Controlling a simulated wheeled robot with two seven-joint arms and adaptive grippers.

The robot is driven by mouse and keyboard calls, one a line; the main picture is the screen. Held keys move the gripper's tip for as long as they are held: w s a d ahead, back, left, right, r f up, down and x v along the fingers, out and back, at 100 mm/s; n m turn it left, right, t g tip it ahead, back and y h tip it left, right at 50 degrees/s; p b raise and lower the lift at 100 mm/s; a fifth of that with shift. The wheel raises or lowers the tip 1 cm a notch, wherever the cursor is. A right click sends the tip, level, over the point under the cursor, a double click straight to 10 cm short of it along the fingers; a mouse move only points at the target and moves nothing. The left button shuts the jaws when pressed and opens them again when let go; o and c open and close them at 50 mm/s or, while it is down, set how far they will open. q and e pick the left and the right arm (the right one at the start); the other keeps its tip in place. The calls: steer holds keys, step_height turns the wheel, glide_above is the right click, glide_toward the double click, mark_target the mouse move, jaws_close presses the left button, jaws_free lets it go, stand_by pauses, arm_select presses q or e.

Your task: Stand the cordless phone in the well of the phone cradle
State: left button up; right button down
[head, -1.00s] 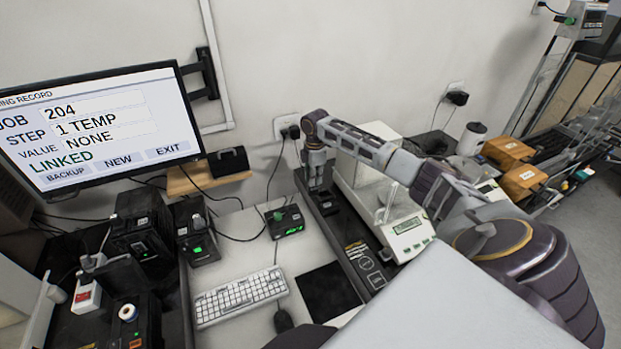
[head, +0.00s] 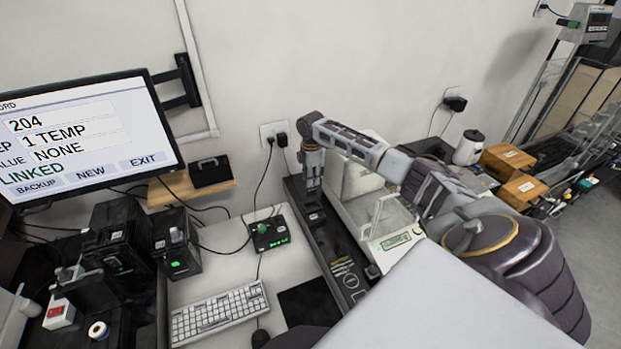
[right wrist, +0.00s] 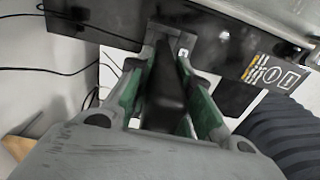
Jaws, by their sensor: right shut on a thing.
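My right gripper (head: 313,198) points down over the black strip at the back of the desk. In the right wrist view my right gripper (right wrist: 165,85), with its green-sided fingers, is shut on a dark, narrow thing, seemingly the cordless phone (right wrist: 164,98). The phone is hard to make out in the head view. A low black block with a small pale label, seemingly the phone cradle (head: 317,217), sits directly under the fingertips; it also shows in the right wrist view (right wrist: 206,48). I cannot tell whether the phone's lower end is inside the well. My left gripper is out of view.
A balance with a glass case (head: 392,220) stands close to the right of the black strip (head: 335,262). A device with a green knob (head: 265,232), a keyboard (head: 220,312) and a monitor (head: 85,140) lie to the left. A wall socket (head: 272,133) is behind.

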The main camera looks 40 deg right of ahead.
mark_target(311, 190)
steer(key=shift+a+r, duration=0.1)
stand_by(0.3)
steer(key=shift+f, duration=0.2)
steer(key=shift+f+b, duration=0.3)
steer(key=shift+f, duration=0.8)
step_height(311, 190, down, 2)
steer(key=b, duration=0.2)
steer(key=shift+f+b, duration=0.1)
steer(key=shift+b, duration=0.2)
steer(key=shift+f, duration=0.4)
steer(key=shift+p, duration=1.5)
stand_by(1.6)
steer(key=shift+f, duration=0.75)
stand_by(1.4)
